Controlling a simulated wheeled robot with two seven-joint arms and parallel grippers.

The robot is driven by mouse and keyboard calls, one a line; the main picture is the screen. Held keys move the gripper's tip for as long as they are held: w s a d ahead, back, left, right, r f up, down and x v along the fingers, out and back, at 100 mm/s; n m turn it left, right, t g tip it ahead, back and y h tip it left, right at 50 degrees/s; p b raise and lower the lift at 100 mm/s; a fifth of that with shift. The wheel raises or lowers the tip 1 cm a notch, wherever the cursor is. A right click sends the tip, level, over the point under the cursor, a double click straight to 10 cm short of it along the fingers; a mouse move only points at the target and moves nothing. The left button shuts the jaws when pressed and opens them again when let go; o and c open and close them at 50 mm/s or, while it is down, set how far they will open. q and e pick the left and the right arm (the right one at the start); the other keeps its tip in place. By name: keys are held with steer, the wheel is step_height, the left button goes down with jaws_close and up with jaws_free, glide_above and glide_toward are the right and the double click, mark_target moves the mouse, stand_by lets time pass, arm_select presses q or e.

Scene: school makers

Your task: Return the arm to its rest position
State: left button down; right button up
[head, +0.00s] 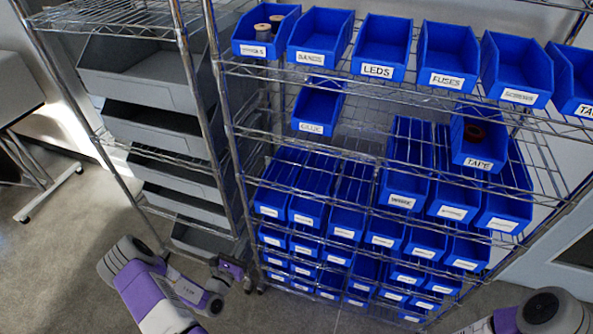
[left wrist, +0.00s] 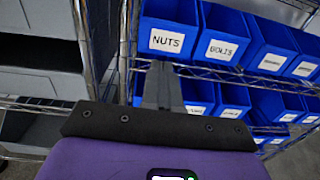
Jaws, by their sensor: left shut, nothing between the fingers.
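My left arm comes in from the bottom left of the head view, and its purple left gripper (head: 232,268) is low in front of the shelving. The left wrist view shows the left gripper's fingers (left wrist: 161,85) together, with nothing between them. They point toward a wire shelf holding a blue bin labelled NUTS (left wrist: 168,38) and one labelled BOLTS (left wrist: 222,47). I cannot tell the exact gap to the shelf. Part of my right arm shows at the bottom right of the head view; its gripper is out of frame.
Large grey bins (head: 140,87) fill the rack at left. Open floor (head: 60,262) lies at the lower left.

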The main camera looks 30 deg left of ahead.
arm_select(q)
steer(key=d+m+g+h, duration=0.5)
steer(key=d+m+h, duration=0.45)
steer(key=d, duration=0.85)
steer(key=s+d+f+m+g+h, duration=0.3)
steer(key=s+d+m+g+h, duration=0.2)
steer(key=s+d+m+g, duration=0.55)
steer(key=s+d+f+m+g+y, duration=0.1)
steer(key=s+f+m+g+y, duration=0.35)
steer(key=s+m+y, duration=0.35)
steer(key=w+d+r+m+t, duration=0.1)
steer(key=w+m+t, duration=0.1)
steer(key=w+m, duration=0.4)
steer(key=shift+d+y, duration=0.25)
steer(key=shift+y, duration=0.1)
